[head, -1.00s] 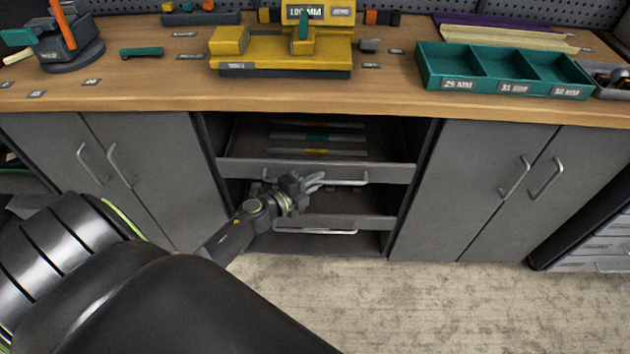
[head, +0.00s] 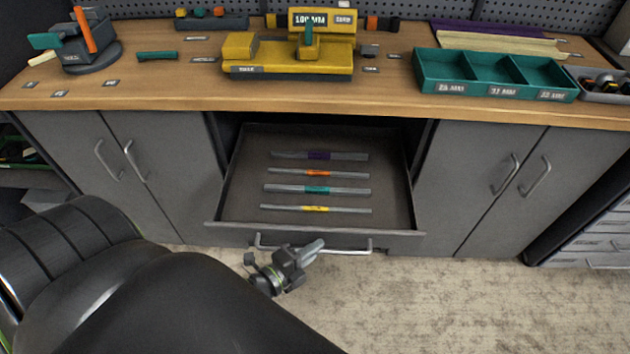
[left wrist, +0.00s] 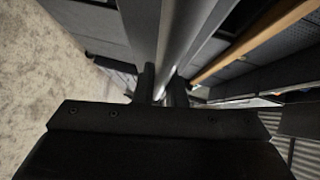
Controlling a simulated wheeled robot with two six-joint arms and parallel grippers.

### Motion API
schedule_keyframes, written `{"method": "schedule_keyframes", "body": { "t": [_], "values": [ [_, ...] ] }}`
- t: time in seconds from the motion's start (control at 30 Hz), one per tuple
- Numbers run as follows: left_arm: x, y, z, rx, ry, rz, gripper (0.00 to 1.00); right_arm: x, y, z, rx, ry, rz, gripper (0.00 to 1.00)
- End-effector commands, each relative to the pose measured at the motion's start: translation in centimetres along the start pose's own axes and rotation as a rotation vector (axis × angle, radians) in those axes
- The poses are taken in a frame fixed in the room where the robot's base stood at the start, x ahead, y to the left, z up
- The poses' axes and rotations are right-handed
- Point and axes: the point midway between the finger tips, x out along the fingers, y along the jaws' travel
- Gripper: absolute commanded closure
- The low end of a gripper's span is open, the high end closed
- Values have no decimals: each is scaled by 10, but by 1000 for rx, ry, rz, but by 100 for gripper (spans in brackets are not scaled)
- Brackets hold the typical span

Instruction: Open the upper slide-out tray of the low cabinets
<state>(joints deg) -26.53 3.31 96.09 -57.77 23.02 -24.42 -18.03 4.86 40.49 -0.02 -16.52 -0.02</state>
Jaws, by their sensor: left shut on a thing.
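The upper slide-out tray (head: 240,190) stands pulled well out from the low cabinets, between the left doors (head: 165,170) and the right doors (head: 490,185). Several files or bars with purple, orange, teal and yellow bands lie in it. Its bar handle (head: 345,251) runs along the front. My left gripper (head: 312,250) is at the handle, shut on it; the left wrist view shows the handle bar (left wrist: 178,50) running between the fingers (left wrist: 160,88). The lower tray is hidden beneath the upper one. My right gripper is not in view.
The wooden worktop (head: 180,95) above holds a yellow fixture (head: 290,62), a teal three-part bin (head: 495,75) and a vise-like tool (head: 85,45). Light carpet (head: 430,300) lies clear in front of the cabinets.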

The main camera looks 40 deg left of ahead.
Motion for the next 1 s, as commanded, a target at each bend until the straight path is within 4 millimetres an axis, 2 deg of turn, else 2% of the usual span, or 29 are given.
{"method": "schedule_keyframes", "body": {
  "t": [0.1, 0.3, 0.77, 0.8, 0.93, 1.0],
  "values": [
    [-14, 4, -13, -2, -1, 2, 100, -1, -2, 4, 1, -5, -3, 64],
    [-26, 8, -25, 0, 0, 2, 100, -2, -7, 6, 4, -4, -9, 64],
    [-29, 9, -28, 1, 1, 1, 100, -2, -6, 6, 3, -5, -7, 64],
    [-29, 9, -28, 1, 1, 1, 88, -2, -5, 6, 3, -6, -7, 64],
    [-28, 9, -28, 1, 1, 1, 71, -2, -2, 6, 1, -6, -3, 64],
    [-28, 8, -28, 1, 1, 1, 68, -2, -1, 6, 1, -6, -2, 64]
  ]
}}
